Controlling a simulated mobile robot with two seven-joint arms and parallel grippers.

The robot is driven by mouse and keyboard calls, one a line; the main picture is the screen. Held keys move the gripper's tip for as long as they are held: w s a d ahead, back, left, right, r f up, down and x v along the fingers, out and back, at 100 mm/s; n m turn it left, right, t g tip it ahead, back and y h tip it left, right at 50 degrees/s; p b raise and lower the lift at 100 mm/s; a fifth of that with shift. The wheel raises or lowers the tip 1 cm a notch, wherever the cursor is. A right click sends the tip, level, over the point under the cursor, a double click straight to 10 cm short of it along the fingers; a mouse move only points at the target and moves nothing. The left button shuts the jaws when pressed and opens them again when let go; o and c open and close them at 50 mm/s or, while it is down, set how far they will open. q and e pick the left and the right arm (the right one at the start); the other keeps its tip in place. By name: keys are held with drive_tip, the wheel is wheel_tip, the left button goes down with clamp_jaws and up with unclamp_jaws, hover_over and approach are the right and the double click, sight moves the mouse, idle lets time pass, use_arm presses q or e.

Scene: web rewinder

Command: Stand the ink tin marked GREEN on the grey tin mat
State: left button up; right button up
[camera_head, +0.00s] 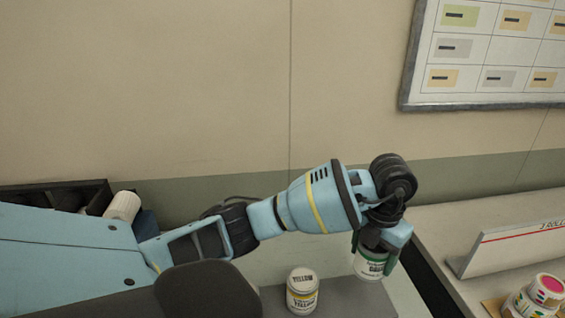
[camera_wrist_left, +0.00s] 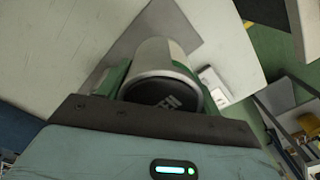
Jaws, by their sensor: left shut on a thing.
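The ink tin marked GREEN (camera_head: 370,264) is white with a green band and hangs in my left gripper (camera_head: 376,258). The gripper is shut on it, with the green fingers on either side. In the left wrist view the dark lid of the tin (camera_wrist_left: 165,92) faces the camera, with partly readable lettering. The grey tin mat (camera_head: 345,296) lies below, on a paler top; it also shows behind the tin in the left wrist view (camera_wrist_left: 160,22). The tin appears near the mat's back right part; I cannot tell whether it touches. My right gripper is not in view.
A tin marked YELLOW (camera_head: 302,291) stands upright on the mat, left of the held tin. To the right, past a dark gap, a pale counter holds a white sign (camera_head: 510,247) and tins with coloured labels (camera_head: 538,296). A chart (camera_head: 490,50) hangs on the wall.

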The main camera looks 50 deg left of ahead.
use_arm(q)
drive_tip(key=shift+s+d+r, duration=0.1)
drive_tip(key=shift+s+r, duration=0.05)
drive_tip(key=shift+f, duration=5)
drive_tip(key=shift+f, duration=0.15)
drive_tip(key=o, duration=1.3)
